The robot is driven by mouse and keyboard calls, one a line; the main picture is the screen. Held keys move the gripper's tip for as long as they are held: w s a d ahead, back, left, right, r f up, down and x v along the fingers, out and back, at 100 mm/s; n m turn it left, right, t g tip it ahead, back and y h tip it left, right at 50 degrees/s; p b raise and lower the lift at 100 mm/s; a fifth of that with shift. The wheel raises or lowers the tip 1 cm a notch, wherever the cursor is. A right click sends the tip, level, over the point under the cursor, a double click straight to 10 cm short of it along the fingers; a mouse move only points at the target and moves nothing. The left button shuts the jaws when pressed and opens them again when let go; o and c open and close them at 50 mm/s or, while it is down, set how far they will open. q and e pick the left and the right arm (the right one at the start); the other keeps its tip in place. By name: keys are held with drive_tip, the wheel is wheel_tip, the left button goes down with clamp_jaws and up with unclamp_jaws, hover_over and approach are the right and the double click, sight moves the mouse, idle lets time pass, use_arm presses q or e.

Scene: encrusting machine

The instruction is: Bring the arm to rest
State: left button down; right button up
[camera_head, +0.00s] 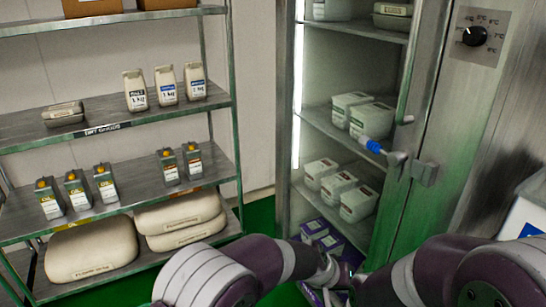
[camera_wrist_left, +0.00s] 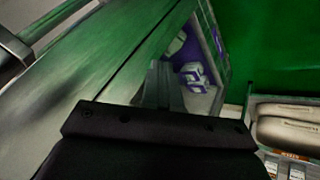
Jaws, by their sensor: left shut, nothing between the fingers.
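My left arm (camera_head: 260,262) reaches in from the lower left, purple and white, across the bottom of the head view. Its gripper (camera_head: 338,278) is low in front of the open refrigerator, small and partly hard to make out. In the left wrist view the fingers (camera_wrist_left: 163,86) are together with nothing between them. My right arm (camera_head: 425,272) bends in from the lower right. Its gripper does not show in the head view.
A steel refrigerator (camera_head: 292,160) stands open, with white tubs (camera_head: 360,203) and purple boxes (camera_head: 314,231) inside. A metal rack (camera_head: 225,150) holds cartons, bags and sacks (camera_head: 92,248). Green floor (camera_head: 260,216) shows between them.

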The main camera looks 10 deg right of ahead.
use_arm(q)
drive_tip(key=a+r+n+y, duration=0.2)
drive_tip(key=a+y, duration=0.1)
drive_tip(key=a, duration=1.9)
drive_tip(key=s+a+n+g+y, duration=0.1)
drive_tip(key=s+a+n+y, duration=0.15)
drive_tip(key=s+a, duration=1.4)
wheel_tip(320, 180, up, 15)
drive_tip(key=a+p, duration=0.1)
drive_tip(key=p, duration=1.4)
drive_tip(key=shift+w+a+r+m+g+y, duration=0.15)
drive_tip(key=shift+w+a+m+g+y, duration=0.2)
drive_tip(key=shift+w+m, duration=0.1)
